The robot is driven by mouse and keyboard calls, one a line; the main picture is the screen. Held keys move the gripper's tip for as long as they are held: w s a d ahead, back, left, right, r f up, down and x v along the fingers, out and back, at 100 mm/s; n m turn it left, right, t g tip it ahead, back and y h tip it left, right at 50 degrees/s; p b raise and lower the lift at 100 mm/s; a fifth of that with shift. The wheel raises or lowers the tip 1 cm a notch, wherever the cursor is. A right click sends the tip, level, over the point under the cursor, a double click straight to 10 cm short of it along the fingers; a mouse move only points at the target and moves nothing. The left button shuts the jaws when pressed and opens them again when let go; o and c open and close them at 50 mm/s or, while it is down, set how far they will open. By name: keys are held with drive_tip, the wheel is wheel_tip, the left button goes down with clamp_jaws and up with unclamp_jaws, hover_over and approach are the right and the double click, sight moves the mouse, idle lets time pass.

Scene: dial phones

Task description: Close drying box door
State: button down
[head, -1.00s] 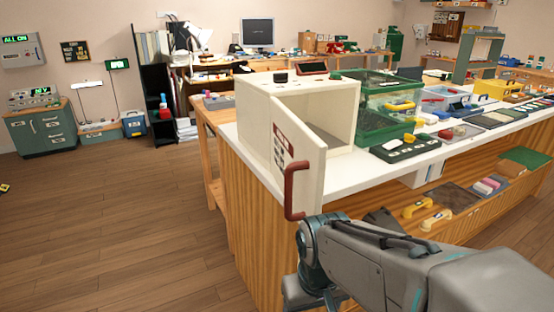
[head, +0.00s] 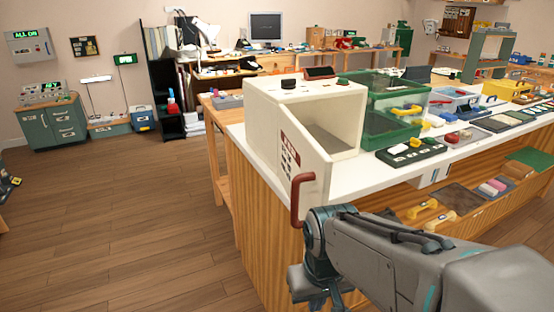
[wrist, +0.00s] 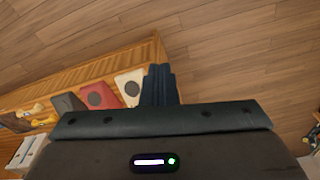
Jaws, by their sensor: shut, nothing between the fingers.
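The drying box (head: 265,110) is a cream cabinet at the near left end of the white counter, its front open and its inside in view. Its door (head: 288,155) stands open at the left front edge, swung out toward me. A dark red handle (head: 296,205) is on the door's outer face. My wrist is just below and right of the handle in the head view; I cannot tell whether it touches. In the wrist view, my gripper (wrist: 160,85) has its dark fingers together, empty, above the floor beside the shelf. The door is not in the wrist view.
Green crates (head: 388,105) and a dark tray (head: 412,150) stand right of the box on the white counter (head: 375,170). A lower shelf holds yellow handsets (head: 422,208) and coloured pads. The wooden floor (head: 120,220) is clear to the left.

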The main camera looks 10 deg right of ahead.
wheel_tip(320, 180, up, 25)
drive_tip(key=a+n+h+p, duration=0.15)
drive_tip(key=n+p, duration=0.25)
drive_tip(key=p, duration=1.7)
drive_tip(key=w+a+r+n+g+h, duration=0.1)
drive_tip(key=w+a+r+n+h, duration=0.2)
drive_tip(key=a+n, duration=0.35)
drive_tip(key=w+a+n+h, duration=0.3)
drive_tip(key=a+n+h, duration=0.2)
drive_tip(key=n, duration=0.3)
drive_tip(key=p, duration=0.1)
approach(321, 202)
drive_tip(key=shift+y, duration=0.25)
drive_tip(key=x, duration=0.5)
drive_tip(key=shift+s+a+f, duration=0.15)
drive_tip(key=shift+a, duration=0.05)
drive_tip(key=shift+d, duration=0.6)
